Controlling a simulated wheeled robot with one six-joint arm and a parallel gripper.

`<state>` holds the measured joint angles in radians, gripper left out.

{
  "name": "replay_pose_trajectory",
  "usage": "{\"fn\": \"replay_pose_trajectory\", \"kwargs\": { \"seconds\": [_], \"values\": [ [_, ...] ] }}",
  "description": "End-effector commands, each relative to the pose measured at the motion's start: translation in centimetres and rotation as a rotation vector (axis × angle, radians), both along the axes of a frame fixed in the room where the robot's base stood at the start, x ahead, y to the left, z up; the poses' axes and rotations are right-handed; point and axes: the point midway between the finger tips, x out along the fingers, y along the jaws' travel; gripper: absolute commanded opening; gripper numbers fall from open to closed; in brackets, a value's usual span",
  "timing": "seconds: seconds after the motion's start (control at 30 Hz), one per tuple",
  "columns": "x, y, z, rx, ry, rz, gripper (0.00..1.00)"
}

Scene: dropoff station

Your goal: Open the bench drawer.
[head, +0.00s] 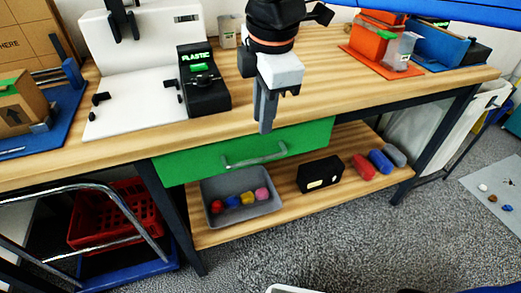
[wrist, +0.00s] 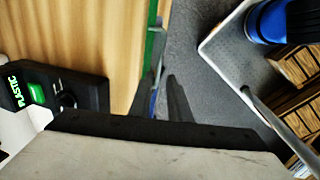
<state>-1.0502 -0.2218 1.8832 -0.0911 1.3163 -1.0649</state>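The green bench drawer (head: 190,164) sits under the wooden bench top, and its front looks flush with the bench edge, so it appears shut. A grey bar handle (head: 240,162) runs across its front. My gripper (head: 265,129) points down in front of the bench edge, its tips just above the handle in the head view. In the wrist view, my gripper (wrist: 167,77) shows two dark fingers apart, with nothing clearly held between them. The green drawer front (wrist: 150,48) shows as a narrow strip just left of the fingers. Whether a finger touches the handle cannot be told.
On the bench top (head: 310,75) stand a black PLASTIC box (head: 205,90) and a white stand (head: 130,100). On the lower shelf are a grey bin (head: 243,210) of coloured balls and a black box (head: 320,174). Carpet (head: 330,240) lies open in front.

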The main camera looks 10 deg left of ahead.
Motion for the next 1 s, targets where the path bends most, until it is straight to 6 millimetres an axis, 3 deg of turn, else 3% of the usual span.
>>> {"fn": "replay_pose_trajectory", "kwargs": {
  "seconds": [0.6, 0.8, 1.0],
  "values": [
    [1.7, 1.0, -10.2, -0.001, 0.000, -0.001, 0.17],
    [1.9, 1.2, -11.7, 0.000, 0.000, -0.001, 0.17],
    [2.0, 1.2, -12.1, 0.001, -0.001, -0.001, 0.17]
  ]
}}
